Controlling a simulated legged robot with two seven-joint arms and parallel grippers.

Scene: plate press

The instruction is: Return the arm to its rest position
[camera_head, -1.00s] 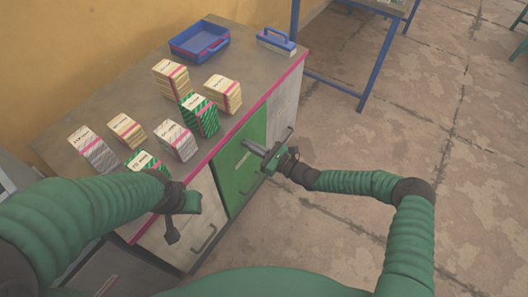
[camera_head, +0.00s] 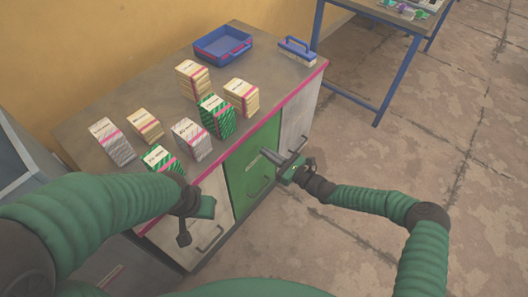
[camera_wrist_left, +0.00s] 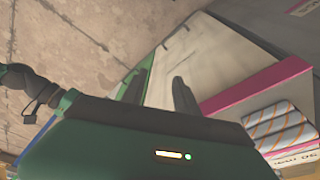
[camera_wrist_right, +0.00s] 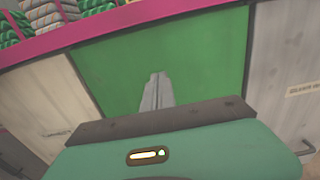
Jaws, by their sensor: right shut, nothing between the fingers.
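My right gripper (camera_head: 269,154) is in front of the cabinet's green door (camera_head: 254,165), below the pink counter edge. In the right wrist view its two fingers (camera_wrist_right: 155,92) lie together with nothing between them, pointing at the green door (camera_wrist_right: 185,55). My left gripper (camera_head: 188,222) hangs in front of the cabinet's pale left door (camera_head: 214,208). In the left wrist view its fingers (camera_wrist_left: 160,90) are spread apart with nothing between them. The left forearm covers part of the counter's near left side.
Several striped packs, including a green one (camera_head: 216,116) and a yellow one (camera_head: 192,80), stand on the counter (camera_head: 130,95). A blue tray (camera_head: 222,46) and a blue-handled brush (camera_head: 297,50) are at the back. A blue-legged table (camera_head: 376,70) stands beyond. The floor at right is clear.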

